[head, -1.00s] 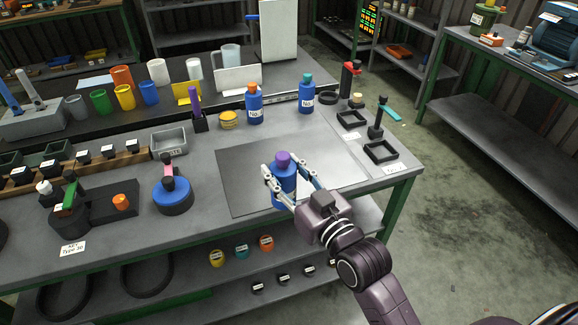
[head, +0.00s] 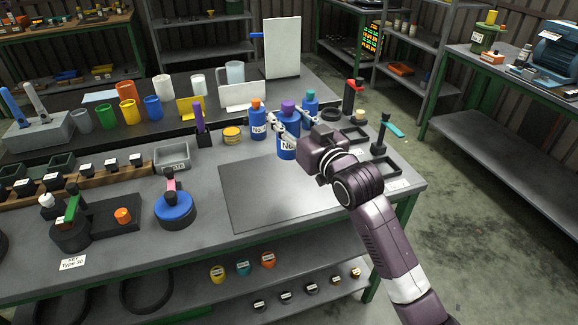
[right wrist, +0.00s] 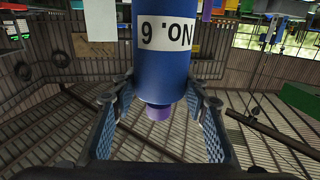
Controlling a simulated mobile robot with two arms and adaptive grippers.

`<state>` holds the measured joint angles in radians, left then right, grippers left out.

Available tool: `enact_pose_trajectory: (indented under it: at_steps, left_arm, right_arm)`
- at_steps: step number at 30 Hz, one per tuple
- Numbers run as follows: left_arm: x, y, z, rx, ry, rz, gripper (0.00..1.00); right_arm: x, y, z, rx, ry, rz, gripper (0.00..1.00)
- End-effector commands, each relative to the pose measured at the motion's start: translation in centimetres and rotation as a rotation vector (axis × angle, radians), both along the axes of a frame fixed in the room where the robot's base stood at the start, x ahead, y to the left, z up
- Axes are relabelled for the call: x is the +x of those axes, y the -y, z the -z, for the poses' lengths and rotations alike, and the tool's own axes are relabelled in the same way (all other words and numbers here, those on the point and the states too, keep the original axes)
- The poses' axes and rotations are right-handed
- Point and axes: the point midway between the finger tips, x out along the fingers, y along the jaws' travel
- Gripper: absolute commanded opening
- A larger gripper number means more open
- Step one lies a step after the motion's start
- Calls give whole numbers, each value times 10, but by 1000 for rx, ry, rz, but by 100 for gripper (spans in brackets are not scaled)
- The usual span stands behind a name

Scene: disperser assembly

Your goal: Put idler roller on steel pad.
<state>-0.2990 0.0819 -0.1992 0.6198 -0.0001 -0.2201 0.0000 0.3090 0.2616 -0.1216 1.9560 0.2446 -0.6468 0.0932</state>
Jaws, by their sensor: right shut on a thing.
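My right gripper (head: 294,131) is shut on a blue bottle (head: 287,150) with a purple cap and a white label starting "No". The bottle is upright near the back edge of the dark grey steel pad (head: 265,195), which looks bare. I cannot tell whether the bottle touches the bench. In the right wrist view the bottle (right wrist: 163,60) shows between the two fingers, purple cap towards the bottom of the picture. I cannot pick out the idler roller with certainty. My left gripper is not in view.
Blue bottles with an orange cap (head: 257,122) and a teal cap (head: 310,103) stand close by the held one. A yellow tin (head: 232,134) is to the left. Black square frames are at the bench's right end. A blue-topped round fixture (head: 175,208) stands left of the pad.

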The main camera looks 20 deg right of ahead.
Motion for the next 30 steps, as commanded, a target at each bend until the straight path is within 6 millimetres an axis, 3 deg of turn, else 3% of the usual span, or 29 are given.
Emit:
enact_pose_trajectory:
  at_steps: [3,9,24,30]
  left_arm:
    - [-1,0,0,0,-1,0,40]
    - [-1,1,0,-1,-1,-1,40]
    - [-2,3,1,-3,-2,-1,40]
    - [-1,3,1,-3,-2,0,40]
  right_arm:
    - [0,0,32,0,0,0,0]
    - [0,0,73,0,5,0,0]
    - [0,0,129,-1,7,0,0]
    - [0,0,132,0,9,-1,0]
